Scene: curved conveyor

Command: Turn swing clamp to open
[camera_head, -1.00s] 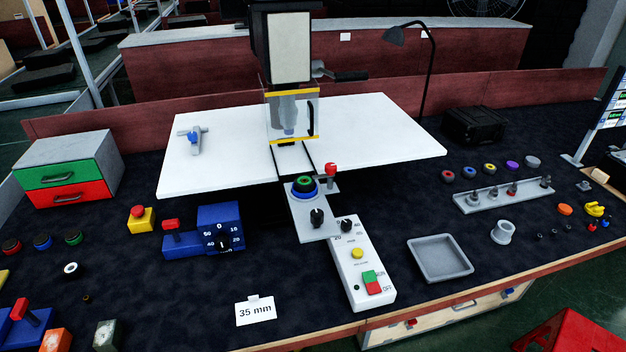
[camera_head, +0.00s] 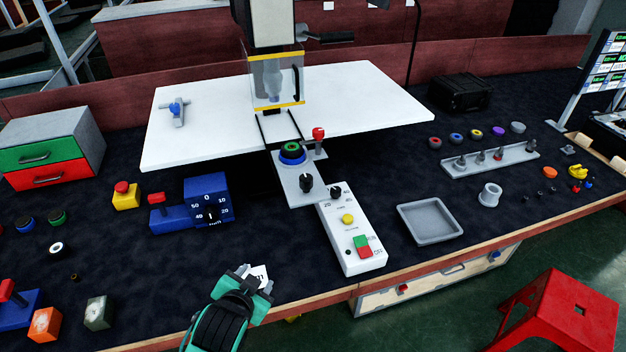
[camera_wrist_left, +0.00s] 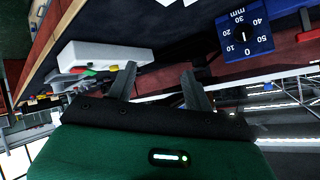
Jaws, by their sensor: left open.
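The swing clamp (camera_head: 319,142), a red knob on a dark post, stands upright at the right edge of the grey fixture plate (camera_head: 294,184) in the head view. My right gripper is not in view.
A white control box (camera_head: 348,238) lies in front of the fixture, with a grey tray (camera_head: 430,221) to its right. A blue dial block (camera_head: 207,200) stands left. The drill press (camera_head: 277,75) and white table (camera_head: 205,130) are behind.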

